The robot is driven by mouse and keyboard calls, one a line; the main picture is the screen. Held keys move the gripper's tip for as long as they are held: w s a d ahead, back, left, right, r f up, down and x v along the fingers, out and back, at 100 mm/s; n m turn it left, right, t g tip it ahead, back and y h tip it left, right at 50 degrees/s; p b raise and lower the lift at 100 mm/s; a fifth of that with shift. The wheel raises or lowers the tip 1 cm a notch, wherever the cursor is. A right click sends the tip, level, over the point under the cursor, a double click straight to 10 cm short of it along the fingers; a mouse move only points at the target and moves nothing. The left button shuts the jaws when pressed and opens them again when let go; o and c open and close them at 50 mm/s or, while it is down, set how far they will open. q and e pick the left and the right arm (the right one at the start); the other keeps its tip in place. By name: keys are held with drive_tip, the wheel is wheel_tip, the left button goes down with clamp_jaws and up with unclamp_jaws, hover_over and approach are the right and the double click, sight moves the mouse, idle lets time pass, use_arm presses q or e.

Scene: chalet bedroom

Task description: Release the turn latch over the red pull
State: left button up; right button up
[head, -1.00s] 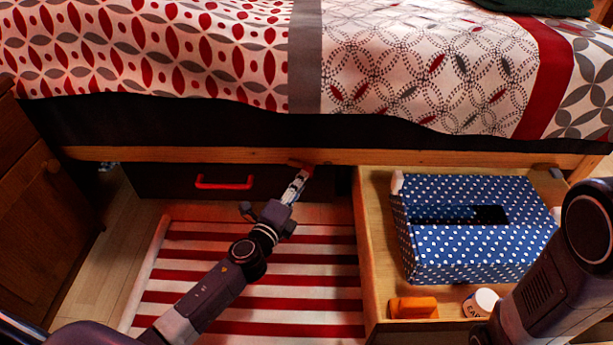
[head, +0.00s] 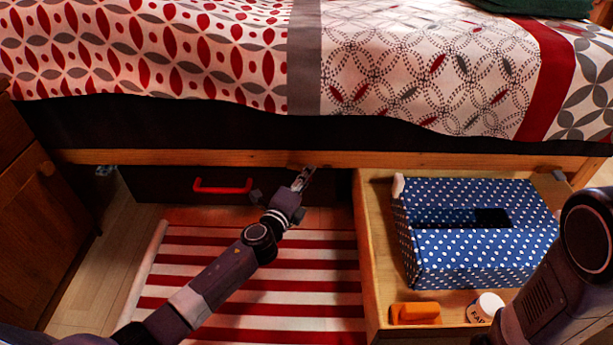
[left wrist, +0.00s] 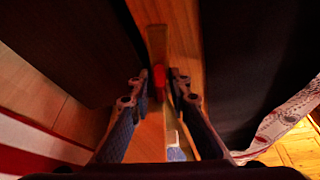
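The red pull (head: 222,186) is a bar handle on the dark drawer front under the bed, left of my left gripper. My left gripper (head: 303,178) is at the bed's wooden rail, up and right of the pull. In the left wrist view, the fingers of this gripper (left wrist: 159,78) stand apart. A small blurred red piece (left wrist: 157,83), which looks like the turn latch, shows between the fingertips. I cannot tell whether a finger touches it. In the head view the gripper mostly hides that spot. My right gripper is out of view.
An open wooden drawer (head: 372,290) to the right holds a blue dotted box (head: 470,265), an orange block (head: 415,312) and a white jar (head: 486,306). A striped rug (head: 260,300) lies in front of the dark drawer. A wooden cabinet (head: 35,220) stands at left.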

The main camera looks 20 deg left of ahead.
use_arm(q)
drive_tip(key=shift+f+b, duration=0.1)
drive_tip(key=shift+b, duration=0.3)
clamp_jaws()
drive_tip(key=shift+d+n+t+b, duration=0.1)
drive_tip(key=shift+n+t+b, duration=0.2)
drive_tip(key=shift+n+b, duration=0.6)
drive_tip(key=shift+r+n+t+b, duration=0.3)
drive_tip(key=shift+r+n+b, duration=0.15)
drive_tip(key=shift+b, duration=0.2)
drive_tip(key=shift+r, duration=0.25)
drive_tip(key=o, duration=0.7)
unclamp_jaws()
